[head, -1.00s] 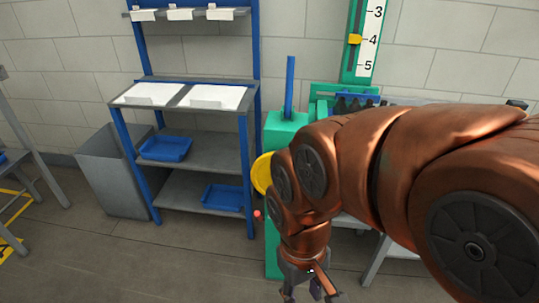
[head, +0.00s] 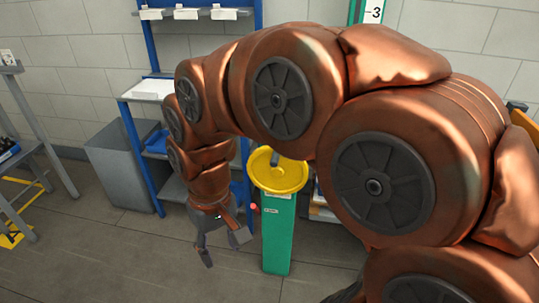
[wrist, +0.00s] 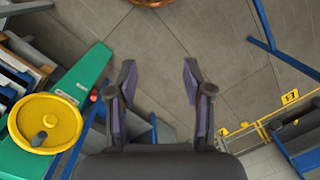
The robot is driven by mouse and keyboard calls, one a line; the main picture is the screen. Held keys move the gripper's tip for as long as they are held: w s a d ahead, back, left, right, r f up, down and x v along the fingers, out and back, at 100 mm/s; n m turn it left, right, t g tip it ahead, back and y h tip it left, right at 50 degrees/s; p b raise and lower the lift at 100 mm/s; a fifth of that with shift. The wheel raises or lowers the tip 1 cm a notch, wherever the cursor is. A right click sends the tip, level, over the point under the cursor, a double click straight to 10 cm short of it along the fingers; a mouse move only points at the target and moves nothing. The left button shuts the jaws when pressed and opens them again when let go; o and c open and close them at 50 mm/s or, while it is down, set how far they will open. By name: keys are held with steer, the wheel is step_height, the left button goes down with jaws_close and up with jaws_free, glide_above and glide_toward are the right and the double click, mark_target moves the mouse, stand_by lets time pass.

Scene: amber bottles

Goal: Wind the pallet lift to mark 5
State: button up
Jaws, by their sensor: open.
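The yellow hand wheel (head: 289,180) sits on the green post (head: 278,238), right of my gripper (head: 224,250) in the head view. A dark knob (head: 275,158) stands on the wheel. In the wrist view, the wheel (wrist: 62,112) is at the lower left with its dark knob (wrist: 39,138). My gripper (wrist: 158,75) is open and empty, fingers over bare floor, apart from the wheel. The white scale (head: 374,12) shows only mark 3. My arm hides the scale's lower part, the pointer and most of the lift.
A blue-framed shelf rack (head: 130,125) stands behind my arm, beside a grey bin (head: 122,168). A grey stand with bottles (head: 8,150) is at the far left. The floor in front is clear.

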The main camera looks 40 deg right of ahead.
steer(key=w+d+r+m+t+y, duration=0.1)
steer(key=w+d, duration=0.2)
steer(key=w, duration=0.3)
steer(key=w+d+r+m, duration=0.1)
steer(key=w+d+r, duration=0.15)
steer(key=w, duration=0.35)
steer(key=m+t, duration=0.2)
steer(key=m, duration=0.6)
glide_above(276, 156)
steer(key=s+d, duration=0.1)
steer(key=s+d+x, duration=0.1)
steer(key=x, duration=0.5)
steer(key=shift+p+x, duration=1)
steer(key=shift+x, duration=2.55)
jaws_close()
